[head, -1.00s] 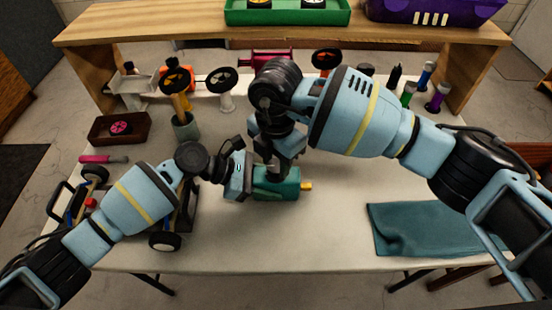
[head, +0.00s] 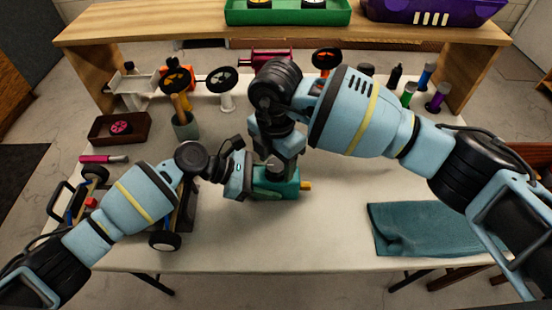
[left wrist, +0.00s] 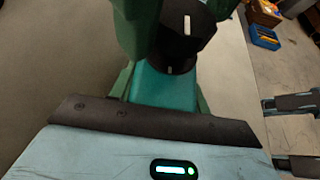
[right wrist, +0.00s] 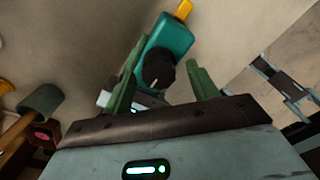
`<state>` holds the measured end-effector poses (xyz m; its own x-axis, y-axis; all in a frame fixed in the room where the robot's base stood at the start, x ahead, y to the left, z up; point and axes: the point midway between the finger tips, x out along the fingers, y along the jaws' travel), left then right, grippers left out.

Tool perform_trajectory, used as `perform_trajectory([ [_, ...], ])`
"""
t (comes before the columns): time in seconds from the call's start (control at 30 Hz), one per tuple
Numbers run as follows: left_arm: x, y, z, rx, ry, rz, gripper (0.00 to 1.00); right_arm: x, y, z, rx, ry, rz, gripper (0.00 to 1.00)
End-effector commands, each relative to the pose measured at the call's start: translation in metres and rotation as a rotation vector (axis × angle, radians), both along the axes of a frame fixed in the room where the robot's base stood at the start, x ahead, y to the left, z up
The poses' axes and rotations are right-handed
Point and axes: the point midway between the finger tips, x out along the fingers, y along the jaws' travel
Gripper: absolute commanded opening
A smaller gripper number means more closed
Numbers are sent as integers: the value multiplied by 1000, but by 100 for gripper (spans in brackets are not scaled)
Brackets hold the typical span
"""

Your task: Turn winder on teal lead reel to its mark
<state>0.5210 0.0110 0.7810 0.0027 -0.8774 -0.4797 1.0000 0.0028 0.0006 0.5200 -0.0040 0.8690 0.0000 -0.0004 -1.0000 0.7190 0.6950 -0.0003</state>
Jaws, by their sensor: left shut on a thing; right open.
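The teal lead reel (head: 275,190) stands on the table, with a yellow tip (head: 306,185) at its right end. My left gripper (head: 256,182) is shut on the reel's body from the left; its thin green fingers flank the teal body in the left wrist view. The black winder (left wrist: 185,40) sits on the reel and bears a white line. A short white mark lies below it, slightly left of that line. My right gripper (right wrist: 160,78) is open above the reel, its fingers on either side of the winder (right wrist: 157,70) with gaps showing.
A toy car chassis (head: 165,241) lies partly under my left arm. A teal cloth (head: 425,230) lies at the right front. A brown tray (head: 105,137), grey cup (head: 186,128) and coloured cylinders (head: 438,98) stand farther back. The front middle table is clear.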

Motion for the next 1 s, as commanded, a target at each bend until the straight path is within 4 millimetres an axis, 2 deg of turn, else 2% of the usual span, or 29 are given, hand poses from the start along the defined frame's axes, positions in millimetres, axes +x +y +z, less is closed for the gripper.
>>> perform_trajectory([
  [0.17, -1, -1, -1, 2, 2, -4, 27, 1, 0, 13, 1, -2, 0, 59],
  [0.5, -2, -1, -1, 1, 2, -4, 27, 1, 0, 78, 1, -4, 0, 59],
  [0.7, -2, -1, -1, 1, 2, -4, 27, 0, 1, 107, 1, -1, 1, 59],
  [1.0, -2, -1, -1, 1, 2, -4, 27, 0, 0, 120, -1, 1, 0, 59],
])
